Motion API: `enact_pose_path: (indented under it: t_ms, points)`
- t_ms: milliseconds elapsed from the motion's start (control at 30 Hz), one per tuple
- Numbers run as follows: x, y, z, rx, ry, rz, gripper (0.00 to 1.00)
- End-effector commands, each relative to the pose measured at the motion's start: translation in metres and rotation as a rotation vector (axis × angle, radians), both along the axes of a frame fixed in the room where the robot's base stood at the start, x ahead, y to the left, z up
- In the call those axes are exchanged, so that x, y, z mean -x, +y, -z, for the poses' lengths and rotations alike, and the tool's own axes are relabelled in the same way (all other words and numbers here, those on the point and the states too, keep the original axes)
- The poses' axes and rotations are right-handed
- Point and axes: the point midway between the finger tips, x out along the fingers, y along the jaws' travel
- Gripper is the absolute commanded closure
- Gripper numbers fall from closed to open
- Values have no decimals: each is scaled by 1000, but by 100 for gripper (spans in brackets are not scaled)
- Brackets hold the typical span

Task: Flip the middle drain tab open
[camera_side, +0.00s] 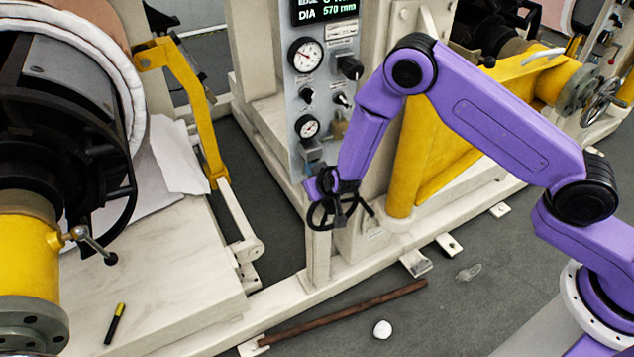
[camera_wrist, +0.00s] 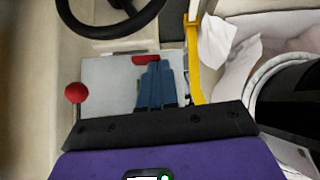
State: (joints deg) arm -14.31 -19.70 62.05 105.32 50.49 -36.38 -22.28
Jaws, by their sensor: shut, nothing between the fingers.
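I cannot pick out the middle drain tab for certain. A small red tab (camera_wrist: 146,59) lies on a light grey plate (camera_wrist: 108,82) in the wrist view. My gripper (camera_wrist: 156,66) has its blue fingers together and empty, with their tips at or just in front of the red tab; contact cannot be told. A red ball knob (camera_wrist: 76,93) stands at the plate's left. In the side view my gripper (camera_side: 332,184) is low by the gauge panel's foot, and its fingertips and the red tab cannot be made out there.
A black handwheel (camera_side: 322,213) sits close to my gripper; a black ring (camera_wrist: 105,22) curves across the wrist view's top. The gauge panel (camera_side: 320,75) rises behind. A yellow lever arm (camera_side: 195,95) stands left. A brown rod (camera_side: 345,313) and white ball (camera_side: 382,329) lie on the floor.

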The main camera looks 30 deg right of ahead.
Motion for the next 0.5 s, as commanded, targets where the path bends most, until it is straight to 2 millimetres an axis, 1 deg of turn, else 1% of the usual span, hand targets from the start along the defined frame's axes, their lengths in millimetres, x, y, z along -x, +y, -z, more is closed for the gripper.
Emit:
enact_pose_path:
  t_ms: [500]
  points:
    - [0, 5, 3, 116, -1, 0, 100]
